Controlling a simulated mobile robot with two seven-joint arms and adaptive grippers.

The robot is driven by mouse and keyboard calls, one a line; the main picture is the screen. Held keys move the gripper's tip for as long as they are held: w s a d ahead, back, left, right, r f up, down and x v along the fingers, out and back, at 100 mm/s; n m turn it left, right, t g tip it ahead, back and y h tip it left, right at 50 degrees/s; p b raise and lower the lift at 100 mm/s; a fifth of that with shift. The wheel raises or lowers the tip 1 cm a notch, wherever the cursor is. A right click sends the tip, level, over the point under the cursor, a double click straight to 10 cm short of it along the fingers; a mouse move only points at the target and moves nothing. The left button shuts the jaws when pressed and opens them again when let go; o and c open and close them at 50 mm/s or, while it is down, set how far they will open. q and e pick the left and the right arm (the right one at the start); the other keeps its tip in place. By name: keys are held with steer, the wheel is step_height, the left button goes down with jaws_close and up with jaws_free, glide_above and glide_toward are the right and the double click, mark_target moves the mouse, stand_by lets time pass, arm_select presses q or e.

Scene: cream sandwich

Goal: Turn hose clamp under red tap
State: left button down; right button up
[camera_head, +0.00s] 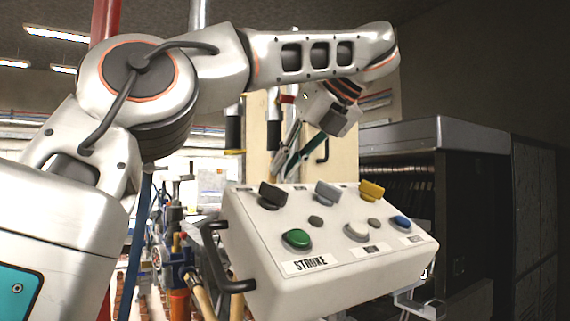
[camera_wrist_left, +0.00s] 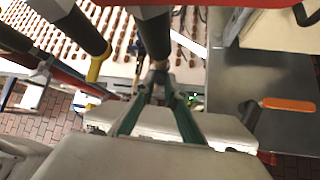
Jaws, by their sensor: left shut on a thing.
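My left gripper (camera_head: 284,165) reaches down behind the control box, its green-edged fingers pointing down and to the left. In the left wrist view, the gripper (camera_wrist_left: 160,82) has its fingers drawn together at the end of a dark hose (camera_wrist_left: 154,36). It is shut on a small part there, which looks like the hose clamp, mostly hidden by the fingertips. A small red part (camera_head: 287,98), perhaps the red tap, shows beside the gripper wrist in the head view. My right gripper is not in view.
A white control box (camera_head: 330,275) with several knobs and buttons fills the front centre. Dark-ended pipes (camera_head: 274,132) hang close left of the gripper. A dark cabinet (camera_head: 470,220) stands at right. An orange handle (camera_wrist_left: 289,104) shows at right in the wrist view.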

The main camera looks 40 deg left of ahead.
arm_select(q)
steer(key=shift+w+g, duration=0.1)
steer(key=shift+g, duration=0.2)
steer(key=c, duration=2.2)
jaws_free()
